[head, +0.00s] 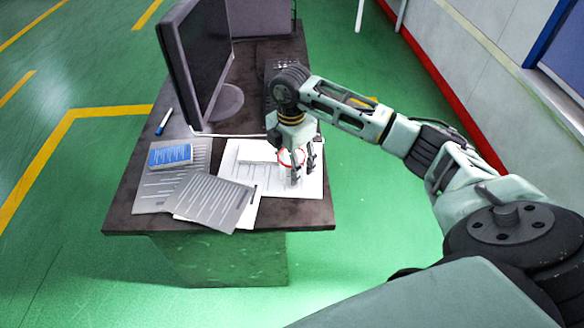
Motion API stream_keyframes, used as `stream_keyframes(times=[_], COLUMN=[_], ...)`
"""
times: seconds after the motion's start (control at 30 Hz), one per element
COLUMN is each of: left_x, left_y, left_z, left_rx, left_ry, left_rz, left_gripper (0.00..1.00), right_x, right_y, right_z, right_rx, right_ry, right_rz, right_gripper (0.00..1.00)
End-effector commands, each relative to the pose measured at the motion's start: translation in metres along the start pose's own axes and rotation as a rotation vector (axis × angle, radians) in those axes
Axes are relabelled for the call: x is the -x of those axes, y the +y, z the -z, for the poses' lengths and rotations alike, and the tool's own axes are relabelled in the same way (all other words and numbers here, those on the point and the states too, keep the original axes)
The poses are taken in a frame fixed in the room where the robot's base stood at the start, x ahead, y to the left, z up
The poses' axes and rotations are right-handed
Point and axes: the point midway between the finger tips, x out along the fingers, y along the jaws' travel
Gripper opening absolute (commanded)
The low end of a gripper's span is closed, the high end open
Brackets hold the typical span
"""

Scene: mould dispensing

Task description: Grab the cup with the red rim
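The cup with the red rim (285,157) stands on white paper near the right front of the dark desk. It looks clear or pale, and my gripper hides part of it. My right gripper (302,168) reaches down over the cup from above. Its fingers are apart, beside and in front of the cup's right side. I cannot tell whether they touch or press on the cup. My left gripper is not in view.
The desk (318,213) holds a monitor (200,60), a keyboard (268,90), printed sheets (215,200), a blue card or box (171,155) and a marker pen (164,121). A wall (500,75) with a red base stands at the right. Green floor is open at the left.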

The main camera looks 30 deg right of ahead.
Motion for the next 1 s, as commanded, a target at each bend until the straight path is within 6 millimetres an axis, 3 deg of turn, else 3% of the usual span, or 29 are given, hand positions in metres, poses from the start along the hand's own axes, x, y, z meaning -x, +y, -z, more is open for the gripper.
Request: stream_keyframes(times=[0.13, 0.43, 0.77, 1.0], left_x=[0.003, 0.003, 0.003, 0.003], left_y=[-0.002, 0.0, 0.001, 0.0], left_z=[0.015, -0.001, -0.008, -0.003], left_rx=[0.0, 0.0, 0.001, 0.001], left_ry=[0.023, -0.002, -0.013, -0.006], left_rz=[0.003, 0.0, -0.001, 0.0], left_gripper=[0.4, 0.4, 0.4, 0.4], right_x=[-0.019, -0.024, -0.023, -0.023], right_y=[0.0, 0.0, 0.0, 0.001], right_z=[0.0, 0.0, 0.0, 0.0], right_rx=[-0.002, 0.0, -0.001, -0.001], right_ry=[0.0, 0.0, 0.0, 0.0], right_rz=[0.002, -0.002, -0.001, -0.002], right_gripper=[0.57, 0.57, 0.28, 0.27])
